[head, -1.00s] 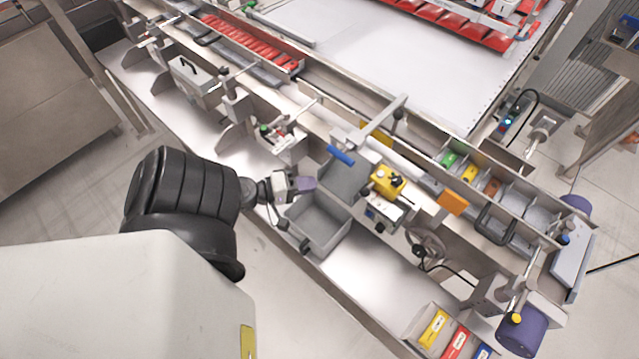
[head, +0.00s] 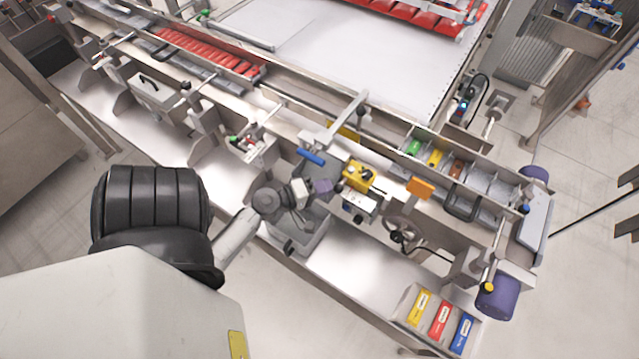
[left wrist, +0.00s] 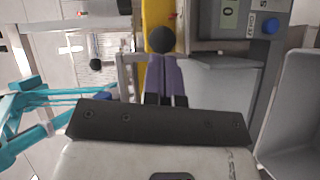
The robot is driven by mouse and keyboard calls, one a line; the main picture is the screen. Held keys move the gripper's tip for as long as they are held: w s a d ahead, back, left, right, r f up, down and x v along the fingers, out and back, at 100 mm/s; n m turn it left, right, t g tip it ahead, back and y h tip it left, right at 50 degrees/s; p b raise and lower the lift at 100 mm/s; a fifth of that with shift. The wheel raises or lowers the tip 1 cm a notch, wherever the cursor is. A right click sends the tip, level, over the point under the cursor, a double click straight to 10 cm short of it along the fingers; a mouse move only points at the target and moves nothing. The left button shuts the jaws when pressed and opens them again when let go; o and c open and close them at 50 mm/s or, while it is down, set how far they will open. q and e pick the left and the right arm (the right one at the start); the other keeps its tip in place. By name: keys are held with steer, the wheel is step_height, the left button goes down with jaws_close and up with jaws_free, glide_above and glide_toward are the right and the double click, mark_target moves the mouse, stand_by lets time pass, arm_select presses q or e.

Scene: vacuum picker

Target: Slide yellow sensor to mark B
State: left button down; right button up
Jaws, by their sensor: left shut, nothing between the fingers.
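The yellow sensor (head: 359,176) sits on the conveyor's side rail, above a small grey box with a display (head: 359,205). In the left wrist view, the yellow sensor (left wrist: 158,14) is just beyond the fingertips, with a black round knob (left wrist: 161,40) in front of it. My left gripper (head: 328,186) has purple fingers pressed together and points at the sensor from its left side. In the left wrist view the closed fingers (left wrist: 166,62) appear right below the knob; I cannot tell whether they touch it. Mark B is not readable in either view. My right gripper is not in view.
A grey open bin (head: 312,236) lies under my left gripper. A blue handle (head: 311,157) is close by on its upper side. An orange block (head: 420,187) and a handwheel (head: 402,232) stand right of the sensor. Colored boxes (head: 440,318) lie lower right.

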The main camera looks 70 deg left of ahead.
arm_select(q)
steer(key=shift+w+d, duration=0.65)
steer(key=shift+d, duration=0.15)
steer(key=shift+s+a, duration=0.1)
